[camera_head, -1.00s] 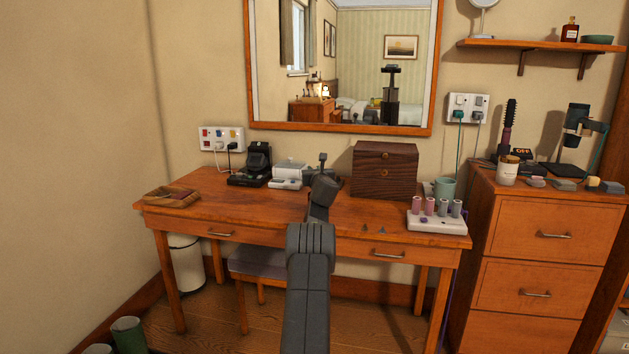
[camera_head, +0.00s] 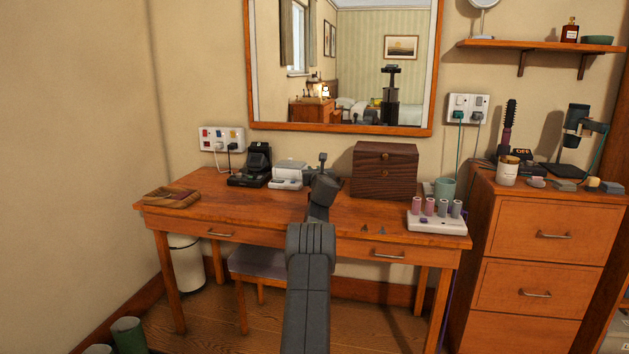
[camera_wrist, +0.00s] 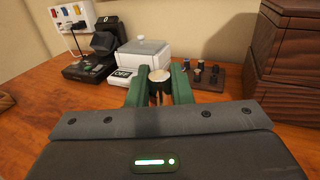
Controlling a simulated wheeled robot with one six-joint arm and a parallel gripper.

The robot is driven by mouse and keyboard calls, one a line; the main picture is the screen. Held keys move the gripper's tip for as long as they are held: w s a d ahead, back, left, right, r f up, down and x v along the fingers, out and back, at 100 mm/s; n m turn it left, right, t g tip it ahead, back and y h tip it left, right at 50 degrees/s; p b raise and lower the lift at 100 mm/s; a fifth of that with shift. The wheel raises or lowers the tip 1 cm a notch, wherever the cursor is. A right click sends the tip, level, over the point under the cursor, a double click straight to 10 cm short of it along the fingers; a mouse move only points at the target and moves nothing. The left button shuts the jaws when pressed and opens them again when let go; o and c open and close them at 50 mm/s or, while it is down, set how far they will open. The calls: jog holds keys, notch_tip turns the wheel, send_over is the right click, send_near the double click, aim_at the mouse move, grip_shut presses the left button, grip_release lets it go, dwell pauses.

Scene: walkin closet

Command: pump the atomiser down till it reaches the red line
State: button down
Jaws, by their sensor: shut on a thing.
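My gripper (camera_wrist: 160,90) has two green fingers in the wrist view, closed on a small round thing with a pale, cream top (camera_wrist: 160,75). The fingers hide most of its body, so I cannot tell for sure that it is the atomiser. No red line shows on it. In the head view my arm reaches over the table, and its own links hide the fingers and what they hold.
The wooden table (camera_head: 255,213) bears a white box (camera_wrist: 143,60), a black device (camera_head: 256,165) and a dark wooden chest (camera_head: 384,170). Small dark bottles (camera_wrist: 205,75) stand right of my gripper.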

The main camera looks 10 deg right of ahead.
jog(key=shift+f, duration=0.2)
jog(key=shift+r+p, duration=0.3)
jog(key=shift+r, duration=0.2)
dwell(0.4)
jog(key=shift+r+p, duration=1.55)
jog(key=shift+r, duration=0.1)
jog(key=shift+r, duration=0.15)
